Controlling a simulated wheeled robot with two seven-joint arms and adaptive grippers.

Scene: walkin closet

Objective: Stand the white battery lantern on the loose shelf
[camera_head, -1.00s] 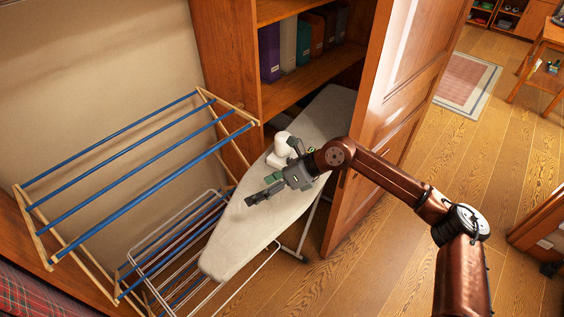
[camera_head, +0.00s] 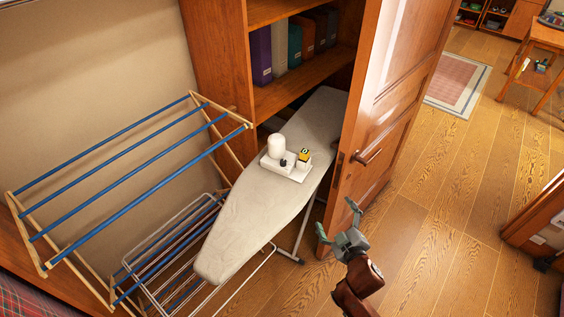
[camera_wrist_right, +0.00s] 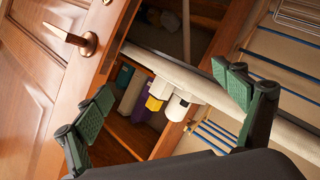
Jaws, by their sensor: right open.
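The white battery lantern (camera_head: 277,146) is a rounded white cylinder, upright at the back left of a white slab, which looks like the loose shelf (camera_head: 299,174). The slab lies on the ironing board (camera_head: 240,215). The lantern appears to rest on the slab, though its base is partly hidden. In the right wrist view the lantern (camera_wrist_right: 178,107) and the slab (camera_wrist_right: 190,82) show beyond the fingers. My right gripper (camera_head: 337,220) is open and empty, to the right of the ironing board and apart from the lantern. My left gripper is not in view.
A small dark item (camera_head: 283,162) and a yellow-and-black item (camera_head: 304,155) are on the slab near the lantern. An open wooden door (camera_head: 385,110) stands right of the board. A blue-barred drying rack (camera_head: 125,155) stands left.

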